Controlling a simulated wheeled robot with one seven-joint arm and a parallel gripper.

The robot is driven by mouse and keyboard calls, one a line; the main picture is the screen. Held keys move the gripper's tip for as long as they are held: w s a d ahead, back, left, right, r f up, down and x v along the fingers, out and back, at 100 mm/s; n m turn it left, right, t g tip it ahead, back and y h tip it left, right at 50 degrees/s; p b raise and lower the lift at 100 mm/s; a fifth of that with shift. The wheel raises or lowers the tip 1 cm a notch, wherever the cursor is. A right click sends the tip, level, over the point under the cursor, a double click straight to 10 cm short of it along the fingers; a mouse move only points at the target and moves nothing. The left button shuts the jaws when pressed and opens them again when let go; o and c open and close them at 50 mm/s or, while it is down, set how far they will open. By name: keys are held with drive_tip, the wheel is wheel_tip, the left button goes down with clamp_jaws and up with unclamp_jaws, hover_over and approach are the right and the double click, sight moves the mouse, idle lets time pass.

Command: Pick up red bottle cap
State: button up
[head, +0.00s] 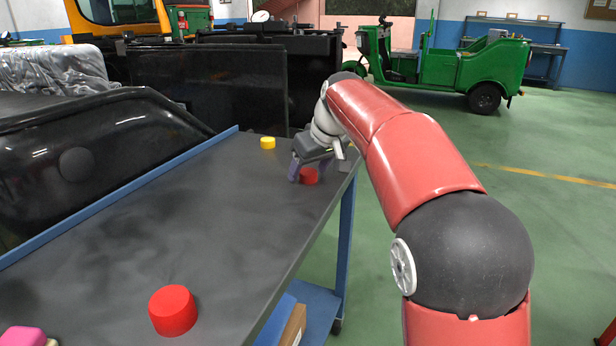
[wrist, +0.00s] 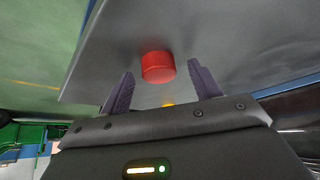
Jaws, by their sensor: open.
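A small red bottle cap (head: 309,176) stands on the dark table top near its far right corner. It also shows in the wrist view (wrist: 158,66), in line with the gap between my fingertips. My gripper (head: 318,170) is open at this cap, with one purple finger to its left in the head view. In the wrist view my gripper (wrist: 160,70) has a finger on each side of the cap, with visible space at both sides. I cannot tell how deep the cap sits between them. A second red round piece (head: 173,310) stands near the table's front.
A yellow cap (head: 268,143) stands beyond the gripper and also shows in the wrist view (wrist: 168,105). A pink block (head: 22,336) is at the lower left. A blue rail (head: 120,190) edges the table's left side. The table's middle is clear.

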drive_tip(key=c, duration=1.1)
drive_tip(key=shift+o, duration=0.2)
drive_tip(key=shift+r, duration=0.15)
